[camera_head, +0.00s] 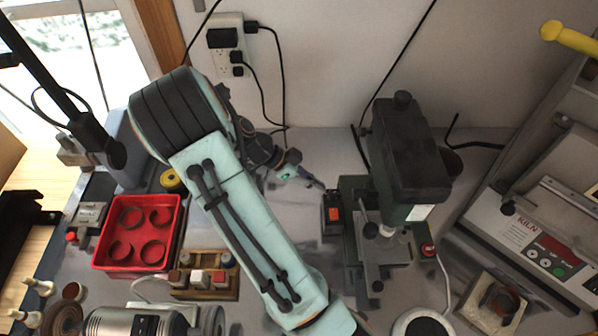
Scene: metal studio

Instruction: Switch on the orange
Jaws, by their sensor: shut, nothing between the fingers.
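The orange switch (335,214) sits on a dark box at the left side of the green drill press (408,165). My gripper (320,186) is shut and empty. Its tip is just above and left of the switch box in the picture. I cannot tell whether the tip touches the box. The orange face shows clearly. Whether the switch is on or off cannot be told.
A red button (428,250) is on the press's right side. A kiln (535,235) stands at right. A red tray (137,233) with several rings and a wooden block rack (205,278) are at left. Bench space between my gripper and the wall is clear.

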